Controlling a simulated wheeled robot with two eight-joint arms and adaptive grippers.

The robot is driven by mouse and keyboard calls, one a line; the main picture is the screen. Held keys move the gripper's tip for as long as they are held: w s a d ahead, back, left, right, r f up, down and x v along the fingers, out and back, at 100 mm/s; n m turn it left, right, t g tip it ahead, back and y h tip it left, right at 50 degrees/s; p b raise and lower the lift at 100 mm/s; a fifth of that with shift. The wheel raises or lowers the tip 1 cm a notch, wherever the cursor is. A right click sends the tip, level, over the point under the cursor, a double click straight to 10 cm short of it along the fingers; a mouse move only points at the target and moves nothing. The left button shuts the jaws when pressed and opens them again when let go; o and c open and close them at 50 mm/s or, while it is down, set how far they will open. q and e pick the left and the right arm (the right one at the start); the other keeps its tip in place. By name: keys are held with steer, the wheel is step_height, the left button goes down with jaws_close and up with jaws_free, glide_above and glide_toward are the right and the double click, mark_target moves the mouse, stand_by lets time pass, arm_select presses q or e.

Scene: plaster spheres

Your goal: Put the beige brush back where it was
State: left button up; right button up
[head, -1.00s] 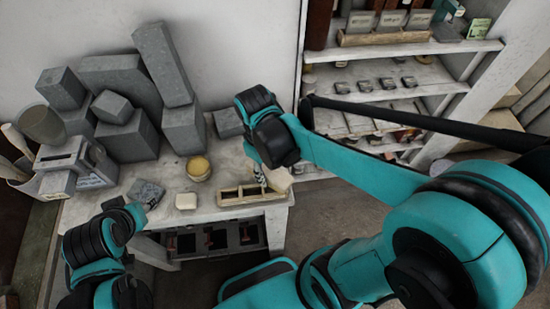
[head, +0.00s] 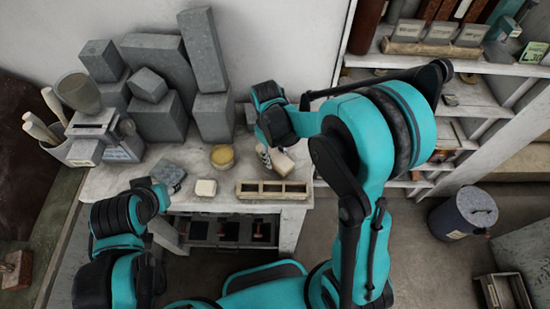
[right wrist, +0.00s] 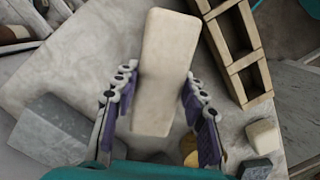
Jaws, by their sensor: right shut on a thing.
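The beige brush (head: 282,162) shows as a pale, rounded block behind the wooden compartment tray (head: 242,194) in the head view. My right gripper (head: 268,154) is shut on it. In the right wrist view the brush (right wrist: 166,65) lies between the two purple-padded fingers (right wrist: 160,108), its long side pointing away from the palm. Whether it touches the table is hard to tell. The tray (right wrist: 246,80) is just to its right there. My left gripper (head: 160,188) is low at the table's front left, its fingers mostly hidden.
A yellow round container (head: 222,157) and a cream block (head: 206,188) stand left of the tray. A flat grey piece (head: 168,173) lies near my left gripper. Grey plaster blocks (head: 160,115) crowd the back. Shelves (head: 470,95) stand at the right.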

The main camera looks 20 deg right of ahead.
steer(key=shift+f, duration=0.75)
steer(key=shift+f+b, duration=0.2)
steer(key=shift+b, duration=0.1)
steer(key=o, duration=1)
steer(key=shift+r, duration=0.1)
